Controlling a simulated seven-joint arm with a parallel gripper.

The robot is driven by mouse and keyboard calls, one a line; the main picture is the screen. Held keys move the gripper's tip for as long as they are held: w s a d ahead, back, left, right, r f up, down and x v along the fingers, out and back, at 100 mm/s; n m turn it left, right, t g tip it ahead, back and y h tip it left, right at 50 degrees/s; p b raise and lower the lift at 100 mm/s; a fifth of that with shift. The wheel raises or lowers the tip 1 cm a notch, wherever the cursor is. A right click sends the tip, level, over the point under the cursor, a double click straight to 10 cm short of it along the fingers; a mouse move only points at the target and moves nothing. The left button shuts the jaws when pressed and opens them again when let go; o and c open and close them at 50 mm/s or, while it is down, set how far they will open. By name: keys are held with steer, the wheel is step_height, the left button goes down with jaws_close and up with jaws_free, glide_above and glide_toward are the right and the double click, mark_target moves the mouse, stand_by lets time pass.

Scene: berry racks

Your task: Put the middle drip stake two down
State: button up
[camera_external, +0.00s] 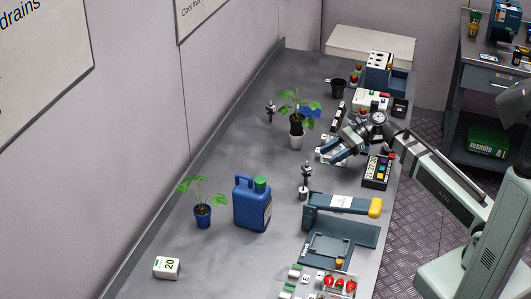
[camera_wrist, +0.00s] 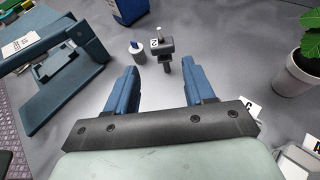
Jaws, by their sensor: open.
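My gripper (camera_external: 342,148) has blue fingers and stands open over the right part of the bench, beside the white-potted plant. In the wrist view its two fingers (camera_wrist: 162,74) are spread with nothing between them. Beyond the tips stands a dark upright piece (camera_wrist: 166,48) with a small white tag and pale top; in the external view it shows as a dark post (camera_external: 307,171). A small grey cup (camera_wrist: 138,56) with something blue in it is beside it. I cannot tell which thing is the middle drip stake. Lettered cards (camera_wrist: 250,105) lie below right, partly cut off.
A blue jug (camera_external: 252,208) and blue-potted plant (camera_external: 203,215) stand toward the wall. A blue press with a yellow handle end (camera_external: 375,207) is nearer the front. The white-potted plant (camera_external: 296,142) is close to my gripper. A dark keypad box (camera_external: 377,171) lies right.

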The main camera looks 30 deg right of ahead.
mark_target(303, 170)
steer(key=x, duration=1.2)
steer(key=shift+w+f, duration=0.15)
steer(key=shift+w, duration=0.05)
steer(key=shift+c, duration=0.3)
steer(key=c, duration=0.6)
steer(key=shift+c, duration=0.2)
step_height(303, 170, up, 10)
